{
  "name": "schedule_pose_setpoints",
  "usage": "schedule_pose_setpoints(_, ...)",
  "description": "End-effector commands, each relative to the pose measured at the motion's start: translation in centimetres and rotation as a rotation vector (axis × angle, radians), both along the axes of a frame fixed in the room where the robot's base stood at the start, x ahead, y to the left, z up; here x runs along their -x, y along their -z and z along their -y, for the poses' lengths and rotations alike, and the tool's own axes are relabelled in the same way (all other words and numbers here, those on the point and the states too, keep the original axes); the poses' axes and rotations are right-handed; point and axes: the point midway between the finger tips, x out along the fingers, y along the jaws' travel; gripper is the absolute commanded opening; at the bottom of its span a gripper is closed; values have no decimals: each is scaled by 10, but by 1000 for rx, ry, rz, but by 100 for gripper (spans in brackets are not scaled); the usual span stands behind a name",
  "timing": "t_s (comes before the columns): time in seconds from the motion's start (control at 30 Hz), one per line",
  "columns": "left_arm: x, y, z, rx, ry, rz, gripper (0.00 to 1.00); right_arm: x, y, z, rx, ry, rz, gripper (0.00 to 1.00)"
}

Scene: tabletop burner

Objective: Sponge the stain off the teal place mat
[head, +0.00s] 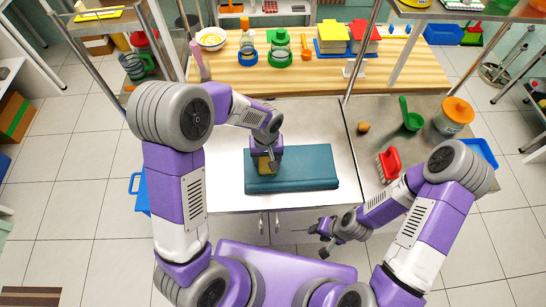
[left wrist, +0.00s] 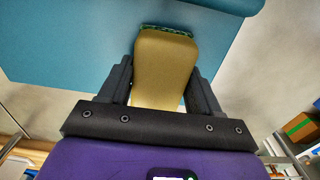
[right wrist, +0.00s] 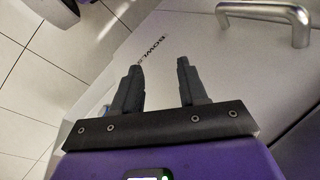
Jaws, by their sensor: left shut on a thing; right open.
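The teal place mat (head: 310,172) lies on the metal counter in front of me, and it also shows in the left wrist view (left wrist: 60,50). My left gripper (head: 264,164) is shut on a yellow sponge (left wrist: 165,65) with a green edge. The green edge faces the mat at its left part; I cannot tell for sure whether it touches. No stain shows on the visible mat; the part under the sponge and gripper is hidden. My right gripper (right wrist: 158,85) is open and empty, low in front of the counter's cabinet front.
A red brush (head: 389,163), a green scoop (head: 411,115) and an orange-lidded jar (head: 453,115) stand on the counter to the right. A wooden shelf (head: 380,70) with several jars and boxes runs behind. Metal posts rise at both sides.

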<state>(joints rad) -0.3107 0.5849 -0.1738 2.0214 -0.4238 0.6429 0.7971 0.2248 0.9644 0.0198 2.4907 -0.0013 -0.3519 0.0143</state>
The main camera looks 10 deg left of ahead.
Motion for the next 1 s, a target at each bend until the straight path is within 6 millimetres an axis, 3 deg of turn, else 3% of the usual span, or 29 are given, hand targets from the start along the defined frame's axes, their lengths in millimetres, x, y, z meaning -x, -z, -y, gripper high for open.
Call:
schedule_pose_setpoints(0.87, 1, -6, -2, -1, 1, -1, 5, 0, -4, 0, 0, 0, 0, 43)
schedule_pose_setpoints(0.9, 1, -6, -2, -1, 1, -1, 57, 0, -4, 0, 0, 0, 0, 43)
schedule_pose_setpoints(1.0, 1, -6, -2, 0, 1, 0, 42, 0, -4, 0, 0, 0, 0, 43)
